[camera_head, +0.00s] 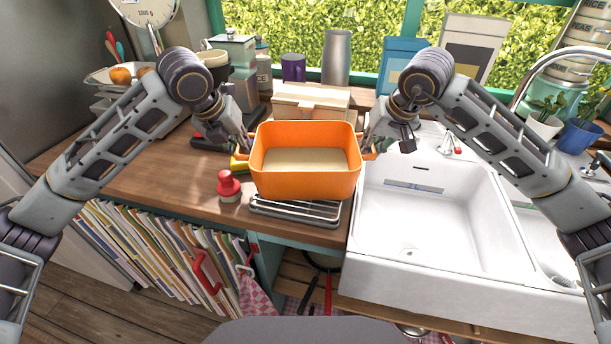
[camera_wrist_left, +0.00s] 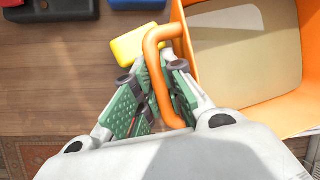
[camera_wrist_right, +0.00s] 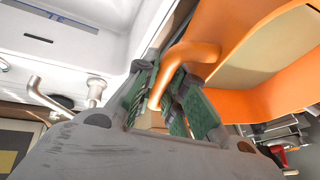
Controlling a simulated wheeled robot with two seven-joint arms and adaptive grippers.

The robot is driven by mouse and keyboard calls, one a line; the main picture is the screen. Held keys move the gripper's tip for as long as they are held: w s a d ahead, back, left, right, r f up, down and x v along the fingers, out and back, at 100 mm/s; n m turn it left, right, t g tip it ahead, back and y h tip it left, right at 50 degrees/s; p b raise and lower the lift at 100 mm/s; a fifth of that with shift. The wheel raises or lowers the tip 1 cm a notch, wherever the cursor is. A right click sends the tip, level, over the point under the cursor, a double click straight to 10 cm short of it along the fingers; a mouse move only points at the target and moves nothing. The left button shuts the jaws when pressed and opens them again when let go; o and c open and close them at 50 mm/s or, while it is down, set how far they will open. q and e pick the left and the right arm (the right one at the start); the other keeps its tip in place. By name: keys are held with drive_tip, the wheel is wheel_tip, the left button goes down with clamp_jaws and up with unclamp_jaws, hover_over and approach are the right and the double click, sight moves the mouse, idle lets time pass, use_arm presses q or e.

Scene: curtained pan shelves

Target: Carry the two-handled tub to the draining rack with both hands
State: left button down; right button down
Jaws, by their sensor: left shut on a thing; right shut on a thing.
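An orange two-handled tub (camera_head: 304,183) with a pale inner bottom is held level between my grippers, over the draining rack (camera_head: 300,211). My left gripper (camera_head: 246,146) is shut on its left handle, which shows as an orange loop in the left wrist view (camera_wrist_left: 165,48). My right gripper (camera_head: 364,148) is shut on its right handle, seen in the right wrist view (camera_wrist_right: 178,62). The rack is a grey metal grid on the counter; the tub hides its back part. I cannot tell whether the tub touches the rack.
A red-topped shaker (camera_head: 229,186) stands just left of the rack. A yellow sponge (camera_head: 238,164) lies behind it. A wooden box (camera_head: 311,100) is behind the tub. The white sink (camera_head: 430,212) is close on the right. The counter at left (camera_head: 150,178) is clear.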

use_arm(q)
drive_tip(key=shift+a, duration=0.15)
use_arm(e)
drive_tip(key=shift+d+f, duration=0.1)
drive_tip(key=shift+d, duration=0.05)
use_arm(q)
drive_tip(key=c, duration=1.9)
unclamp_jaws()
drive_tip(key=shift+f, duration=0.1)
use_arm(e)
drive_tip(key=c, duration=1.9)
unclamp_jaws()
use_arm(q)
drive_tip(key=o, duration=0.4)
use_arm(e)
drive_tip(key=o, duration=0.4)
use_arm(q)
drive_tip(key=shift+o, duration=0.4)
